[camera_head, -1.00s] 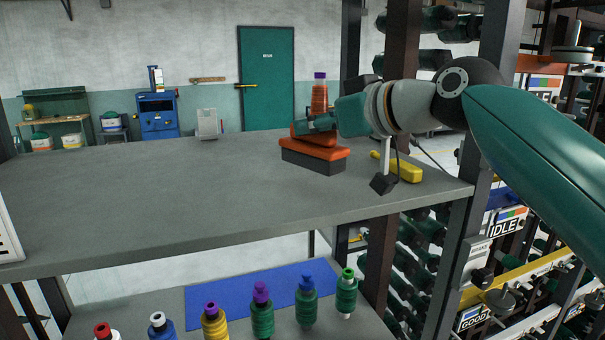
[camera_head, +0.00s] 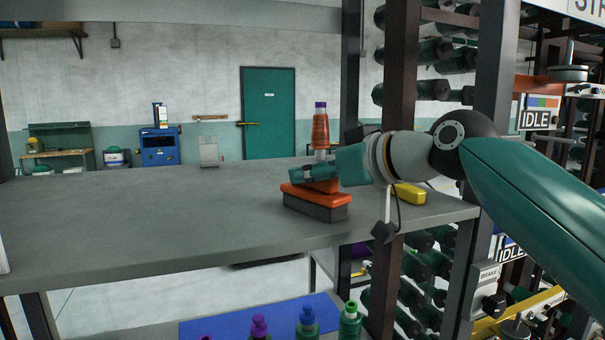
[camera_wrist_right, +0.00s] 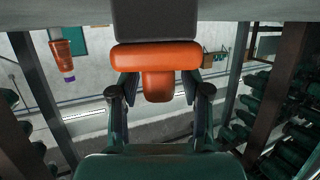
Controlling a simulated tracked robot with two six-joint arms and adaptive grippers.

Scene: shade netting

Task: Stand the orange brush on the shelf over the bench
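The orange brush (camera_head: 318,200) stands on the grey shelf (camera_head: 150,210) near its right end, grey bristle block down. My right gripper (camera_head: 320,172) is at its upper part, coming in from the right. In the right wrist view the brush (camera_wrist_right: 155,56) is seen inverted, with its orange handle stub between the two fingers of my right gripper (camera_wrist_right: 159,88). A gap shows on each side of the stub, so the fingers look open around it. My left gripper is not in view.
An orange spool with a purple cap (camera_head: 320,128) stands behind the brush. A yellow object (camera_head: 410,193) lies to its right, partly behind my wrist. Dark uprights (camera_head: 397,90) bound the shelf's right end. Its middle and left are clear. Several capped spools stand below by a blue mat (camera_head: 230,318).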

